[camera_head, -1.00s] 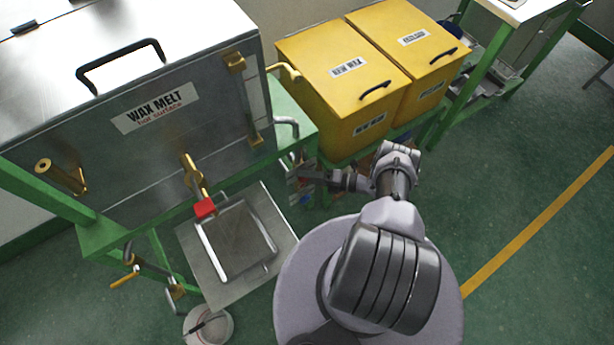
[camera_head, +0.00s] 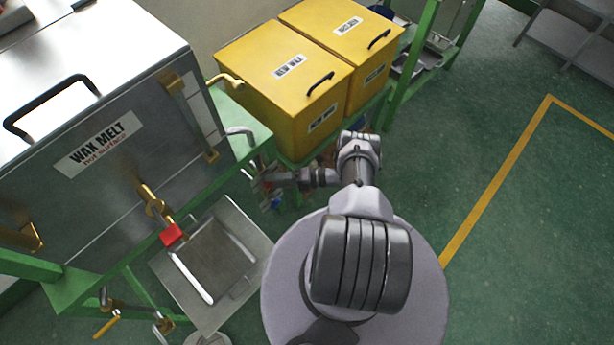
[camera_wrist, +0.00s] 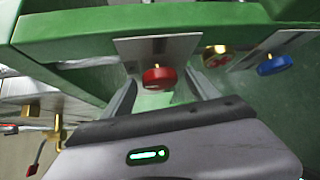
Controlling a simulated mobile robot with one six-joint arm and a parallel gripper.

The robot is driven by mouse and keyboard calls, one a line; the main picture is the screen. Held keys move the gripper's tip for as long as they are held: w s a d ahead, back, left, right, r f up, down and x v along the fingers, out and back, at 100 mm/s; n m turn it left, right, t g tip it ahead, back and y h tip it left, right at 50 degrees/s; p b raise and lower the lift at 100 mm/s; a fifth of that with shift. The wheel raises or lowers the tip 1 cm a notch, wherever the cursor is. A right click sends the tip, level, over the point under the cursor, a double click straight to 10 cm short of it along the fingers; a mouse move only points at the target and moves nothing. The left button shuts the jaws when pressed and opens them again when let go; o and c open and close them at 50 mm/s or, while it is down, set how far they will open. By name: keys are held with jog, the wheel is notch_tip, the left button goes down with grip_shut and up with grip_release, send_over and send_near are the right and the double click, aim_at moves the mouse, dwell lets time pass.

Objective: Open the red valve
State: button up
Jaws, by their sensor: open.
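A round red valve knob (camera_wrist: 159,78) sits on a pale plate below a green beam in the wrist view. My gripper (camera_wrist: 161,80) is open, with one finger on each side of the knob in the picture. I cannot tell whether the fingers reach around it or touch it. In the head view my gripper (camera_head: 260,185) is beside the green frame, small and partly hidden among fittings. A red block-shaped handle (camera_head: 172,234) is on the brass spout of the wax melt tank.
The green beam (camera_wrist: 75,32) runs close above. The wax melt tank (camera_head: 60,190) and yellow bins (camera_head: 290,110) stand behind. Green floor (camera_head: 475,130) is clear at right.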

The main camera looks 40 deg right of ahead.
jog(key=v, duration=1.6)
